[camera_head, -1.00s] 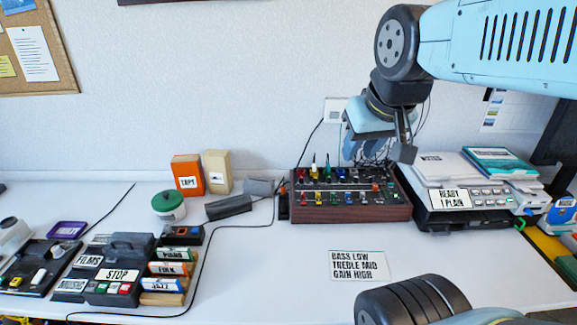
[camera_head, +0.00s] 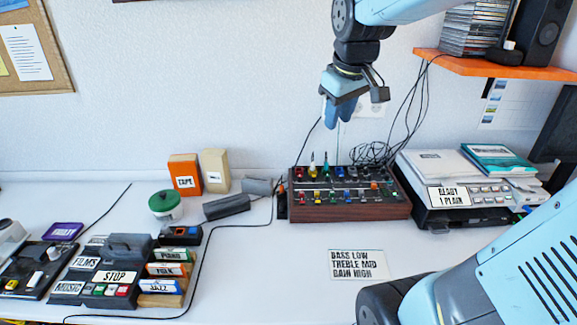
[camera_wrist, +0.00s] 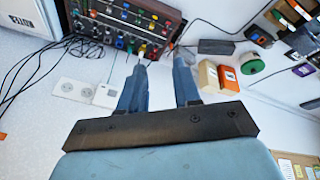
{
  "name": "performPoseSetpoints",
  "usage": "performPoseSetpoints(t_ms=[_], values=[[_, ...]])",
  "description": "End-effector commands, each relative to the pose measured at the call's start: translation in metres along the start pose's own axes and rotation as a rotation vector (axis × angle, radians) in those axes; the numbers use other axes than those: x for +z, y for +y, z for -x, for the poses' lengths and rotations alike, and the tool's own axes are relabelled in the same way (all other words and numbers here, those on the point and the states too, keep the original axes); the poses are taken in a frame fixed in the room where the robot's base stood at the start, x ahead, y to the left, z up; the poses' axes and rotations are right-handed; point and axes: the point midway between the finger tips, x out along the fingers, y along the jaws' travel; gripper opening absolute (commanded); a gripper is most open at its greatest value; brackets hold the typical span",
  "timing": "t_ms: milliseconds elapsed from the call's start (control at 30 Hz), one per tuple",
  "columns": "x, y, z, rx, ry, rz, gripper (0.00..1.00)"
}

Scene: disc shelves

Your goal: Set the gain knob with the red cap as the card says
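The mixer box (camera_head: 350,213) with a wooden front stands against the wall, right of the table's middle. Its top carries rows of small coloured knobs. A red-capped knob (camera_head: 299,173) shows at its back left; other reddish caps are too small to tell apart, and settings cannot be read. The card (camera_head: 358,265) lies in front and reads "BASS LOW TREBLE MID GAIN HIGH". My gripper (camera_head: 341,118) hangs above and behind the mixer, touching nothing. In the wrist view my gripper (camera_wrist: 158,66) has its fingers apart and empty, with the mixer (camera_wrist: 125,28) beyond them.
A printer-like machine (camera_head: 468,215) marked "READY 1 PLAIN" stands right of the mixer. Loose cables (camera_head: 372,153) lie behind it. An orange shelf (camera_head: 470,61) is at the upper right. Dark grey blocks (camera_head: 227,207) lie left of the mixer. The table around the card is clear.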

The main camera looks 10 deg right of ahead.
Motion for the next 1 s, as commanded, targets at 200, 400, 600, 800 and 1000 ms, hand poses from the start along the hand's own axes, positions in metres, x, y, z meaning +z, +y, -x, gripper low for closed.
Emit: performPoseSetpoints(t_ms=[200, 400, 600, 800, 1000], values=[[-0.052, 0.020, -0.039, -0.030, -0.070, 0.198, 0.32], [-0.095, 0.035, -0.083, -0.072, -0.120, 0.377, 0.32], [-0.131, 0.049, -0.137, -0.127, -0.161, 0.555, 0.32], [-0.161, 0.059, -0.199, -0.193, -0.191, 0.730, 0.32], [-0.180, 0.066, -0.258, -0.258, -0.205, 0.876, 0.32]])
